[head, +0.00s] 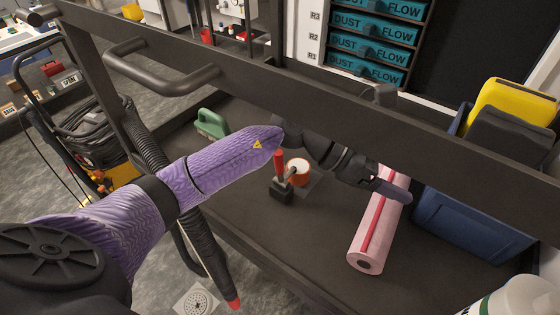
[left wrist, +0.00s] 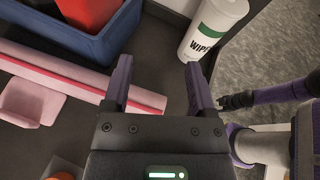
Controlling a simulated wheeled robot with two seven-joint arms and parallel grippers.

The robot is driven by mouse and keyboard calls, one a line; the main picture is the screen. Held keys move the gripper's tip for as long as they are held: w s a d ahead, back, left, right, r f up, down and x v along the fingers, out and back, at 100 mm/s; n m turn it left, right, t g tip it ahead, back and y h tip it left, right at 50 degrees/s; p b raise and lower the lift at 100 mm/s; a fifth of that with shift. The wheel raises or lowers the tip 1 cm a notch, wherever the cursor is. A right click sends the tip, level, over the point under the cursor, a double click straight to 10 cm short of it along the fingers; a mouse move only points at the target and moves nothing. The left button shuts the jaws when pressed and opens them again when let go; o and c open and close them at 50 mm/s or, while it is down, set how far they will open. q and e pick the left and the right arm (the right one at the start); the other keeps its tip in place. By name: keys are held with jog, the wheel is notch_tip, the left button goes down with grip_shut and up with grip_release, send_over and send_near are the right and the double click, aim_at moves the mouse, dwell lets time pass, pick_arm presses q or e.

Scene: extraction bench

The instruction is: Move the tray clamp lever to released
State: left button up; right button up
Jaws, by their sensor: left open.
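The clamp lever has a red grip (head: 279,161) on a small black base (head: 282,191). It stands on the dark tray in the head view, its grip roughly upright. My left gripper (head: 392,188) is to the right of the lever, over the pink roll, and my forearm passes just behind and above the grip. In the left wrist view the gripper (left wrist: 159,88) is open, with nothing between its purple fingers. The lever is not clearly seen there. A dark arm end, apparently my right gripper (left wrist: 237,101), shows at the right; its jaws are unclear.
A pink roll (head: 368,240) with a red stripe lies beneath my left gripper. An orange-and-white round item (head: 298,171) is beside the lever. A blue bin (head: 465,225) and a white wipes canister (left wrist: 213,28) stand nearby. A dark rail (head: 300,88) crosses above; a green object (head: 211,124) lies left.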

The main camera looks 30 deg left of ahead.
pick_arm(q)
jog(key=w+a+f+m+g+y, duration=0.1)
jog(key=w+a+f+m+y, duration=0.15)
jog(key=a+y, duration=0.45)
jog(key=g+y, duration=0.1)
jog(key=y, duration=0.6)
send_over(280, 162)
jog(key=shift+w+a, duration=0.1)
jog(key=shift+a, duration=0.2)
jog(key=f, duration=0.6)
jog(key=w+f, duration=0.1)
jog(key=f, duration=0.2)
jog(key=shift+a+f, duration=0.15)
jog(key=shift+f, duration=0.2)
grip_shut()
jog(key=shift+r, duration=0.1)
